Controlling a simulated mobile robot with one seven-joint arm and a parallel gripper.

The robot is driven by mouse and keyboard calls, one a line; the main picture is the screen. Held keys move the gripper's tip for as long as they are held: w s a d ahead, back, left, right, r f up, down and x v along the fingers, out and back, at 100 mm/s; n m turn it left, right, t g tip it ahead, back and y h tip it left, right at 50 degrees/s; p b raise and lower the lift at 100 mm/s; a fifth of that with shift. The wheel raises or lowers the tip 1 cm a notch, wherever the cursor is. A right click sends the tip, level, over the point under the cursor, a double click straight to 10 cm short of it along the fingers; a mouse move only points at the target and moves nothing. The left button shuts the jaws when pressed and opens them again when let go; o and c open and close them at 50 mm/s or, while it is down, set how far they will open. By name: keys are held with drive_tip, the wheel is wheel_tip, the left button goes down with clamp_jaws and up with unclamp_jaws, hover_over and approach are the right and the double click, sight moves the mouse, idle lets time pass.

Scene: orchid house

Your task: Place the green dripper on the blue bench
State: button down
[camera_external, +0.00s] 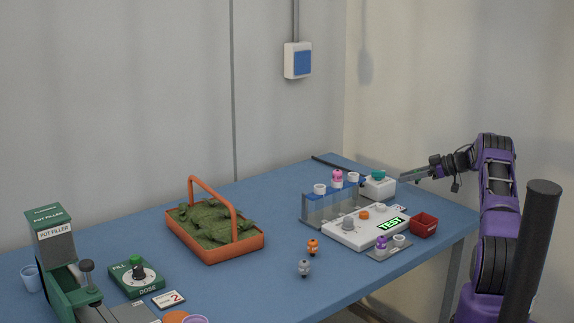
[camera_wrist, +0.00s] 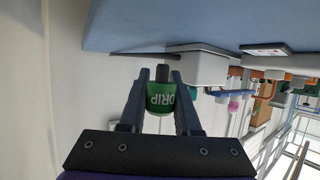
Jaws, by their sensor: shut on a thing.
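The green dripper (camera_wrist: 160,98), marked DRIP and with a dark tip, sits between the two fingers of my gripper (camera_wrist: 160,92) in the wrist view. My gripper is shut on it. In the external view my gripper (camera_external: 404,178) is at the right, just beyond the back right part of the blue bench (camera_external: 240,295) and above its level. I cannot make out the dripper there. The blue bench top also fills the upper part of the wrist view (camera_wrist: 150,25), which looks upside down, and the dripper is apart from it.
A white box (camera_external: 380,188) with a teal top stands near my gripper. An orange basket (camera_external: 225,252) and a pot filler (camera_external: 55,250) stand farther left. The front middle is clear.

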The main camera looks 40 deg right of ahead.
sight(407, 193)
drive_tip(key=shift+f, duration=1.55)
drive_tip(key=shift+f+b, duration=0.25)
drive_tip(key=shift+b, duration=0.05)
drive_tip(key=c, duration=0.6)
unclamp_jaws()
drive_tip(key=shift+r, duration=0.1)
drive_tip(key=shift+r, duration=0.1)
